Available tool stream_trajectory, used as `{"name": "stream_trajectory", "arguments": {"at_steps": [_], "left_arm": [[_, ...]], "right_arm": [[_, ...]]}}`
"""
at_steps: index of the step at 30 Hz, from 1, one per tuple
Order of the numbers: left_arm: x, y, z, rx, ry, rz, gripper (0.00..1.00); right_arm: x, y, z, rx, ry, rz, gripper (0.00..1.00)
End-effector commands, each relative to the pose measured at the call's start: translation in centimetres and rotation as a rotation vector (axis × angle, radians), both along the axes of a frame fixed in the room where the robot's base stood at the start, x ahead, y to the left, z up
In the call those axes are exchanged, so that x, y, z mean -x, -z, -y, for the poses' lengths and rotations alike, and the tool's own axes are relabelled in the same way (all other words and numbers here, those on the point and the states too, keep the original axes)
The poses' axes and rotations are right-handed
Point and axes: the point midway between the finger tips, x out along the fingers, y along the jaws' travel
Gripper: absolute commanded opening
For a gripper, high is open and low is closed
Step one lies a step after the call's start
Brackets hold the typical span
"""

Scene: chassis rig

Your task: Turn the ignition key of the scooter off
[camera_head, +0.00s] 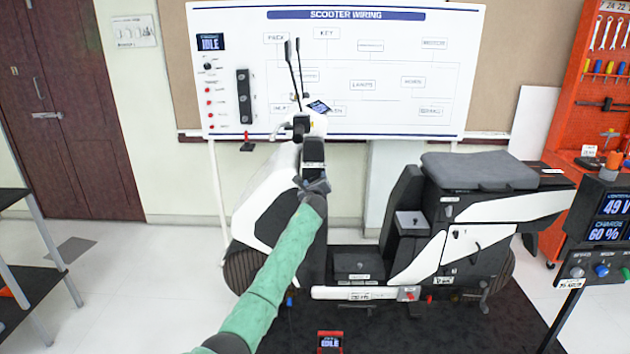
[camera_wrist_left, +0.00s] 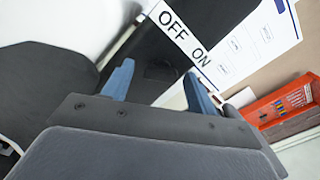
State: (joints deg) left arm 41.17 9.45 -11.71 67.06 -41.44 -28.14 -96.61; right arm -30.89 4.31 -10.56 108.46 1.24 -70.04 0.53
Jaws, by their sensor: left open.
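The white and black scooter (camera_head: 262,212) stands side-on on a dark mat. My left gripper (camera_head: 313,184) is at its front column, just below the handlebar. In the left wrist view its two blue fingers (camera_wrist_left: 158,69) are apart with nothing held between them. An OFF/ON label (camera_wrist_left: 186,38) lies just beyond the fingertips on the black panel. A faint dark round outline, possibly the ignition lock (camera_wrist_left: 160,73), shows between the fingertips. The key itself and its position cannot be made out. In the head view my gripper and arm cover that spot. My right gripper is not in view.
A scooter wiring board (camera_head: 350,75) with an IDLE display stands behind the handlebar. The seat (camera_head: 480,172) is to the right. A display stand (camera_head: 605,230) is at the right edge, and a dark shelf (camera_head: 30,280) at the left edge.

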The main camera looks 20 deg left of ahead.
Motion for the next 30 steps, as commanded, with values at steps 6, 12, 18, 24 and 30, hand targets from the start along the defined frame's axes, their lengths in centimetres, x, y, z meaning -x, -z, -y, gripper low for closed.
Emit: {"name": "stream_trajectory", "arguments": {"at_steps": [6,12,18,24,30], "left_arm": [[-0.4,0.0,-0.1,0.001,0.0,0.0,0.58],[-0.4,0.0,-0.1,0.001,0.0,0.0,0.5],[-0.4,0.0,-0.1,0.001,0.0,0.0,0.14],[-0.4,0.0,-0.1,0.01,0.0,0.003,0.14],[-0.4,0.2,-0.1,0.07,0.0,0.02,0.14]], "right_arm": [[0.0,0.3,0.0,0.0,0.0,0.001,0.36],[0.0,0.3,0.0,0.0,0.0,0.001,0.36],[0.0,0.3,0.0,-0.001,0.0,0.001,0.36],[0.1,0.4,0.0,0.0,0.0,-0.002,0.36],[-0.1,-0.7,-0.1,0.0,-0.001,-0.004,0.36]]}}
